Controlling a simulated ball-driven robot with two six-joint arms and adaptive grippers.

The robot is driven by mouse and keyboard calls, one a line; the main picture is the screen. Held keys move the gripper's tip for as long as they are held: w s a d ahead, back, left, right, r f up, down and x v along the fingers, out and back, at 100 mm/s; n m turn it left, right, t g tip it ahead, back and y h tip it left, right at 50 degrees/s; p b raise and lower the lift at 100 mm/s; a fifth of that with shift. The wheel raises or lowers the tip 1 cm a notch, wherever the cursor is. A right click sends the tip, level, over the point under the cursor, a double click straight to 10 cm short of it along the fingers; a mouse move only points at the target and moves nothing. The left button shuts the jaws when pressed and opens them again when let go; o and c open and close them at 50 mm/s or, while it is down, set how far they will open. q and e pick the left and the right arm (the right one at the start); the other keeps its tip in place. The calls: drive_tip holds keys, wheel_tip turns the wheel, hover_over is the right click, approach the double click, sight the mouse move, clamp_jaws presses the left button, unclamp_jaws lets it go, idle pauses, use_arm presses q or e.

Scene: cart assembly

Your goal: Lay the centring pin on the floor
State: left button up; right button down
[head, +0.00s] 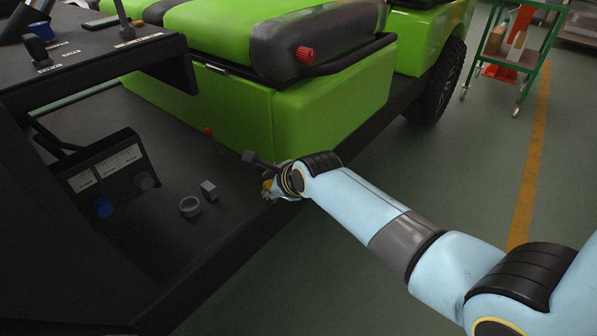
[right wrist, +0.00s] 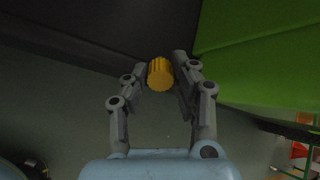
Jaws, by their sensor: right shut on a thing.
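My right gripper (head: 270,199) is over the outer edge of the cart's dark floor (head: 225,215), in front of the green seat base. In the right wrist view the gripper (right wrist: 163,82) is shut on a yellow-orange ribbed round piece, which I take to be the centring pin (right wrist: 160,73). Only its ribbed end shows there, between the fingertips. In the head view a little of the pin's orange (head: 267,184) shows beside the fingers. I cannot tell whether the pin touches the floor. My left gripper is not in view.
A grey ring (head: 190,207) and a small grey block (head: 209,189) stand on the cart floor left of the gripper. A red-tipped lever (head: 210,133) rises near the green seat base (head: 330,115).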

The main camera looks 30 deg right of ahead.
drive_tip(key=w, duration=0.1)
drive_tip(key=w+a+y+b, duration=0.1)
drive_tip(key=w, duration=0.1)
drive_tip(key=w+a+m+g+y+b, duration=0.1)
drive_tip(key=w, duration=0.1)
drive_tip(key=shift+w+a+r, duration=0.25)
drive_tip(key=shift+r, duration=0.05)
wheel_tip(320, 180, down, 4)
drive_tip(key=b, duration=0.4)
drive_tip(key=shift+f+b, duration=0.55)
drive_tip(key=shift+b, duration=0.25)
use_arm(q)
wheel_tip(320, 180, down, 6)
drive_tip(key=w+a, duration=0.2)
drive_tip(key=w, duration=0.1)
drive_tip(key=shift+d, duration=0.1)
use_arm(e)
drive_tip(key=c, duration=1)
unclamp_jaws()
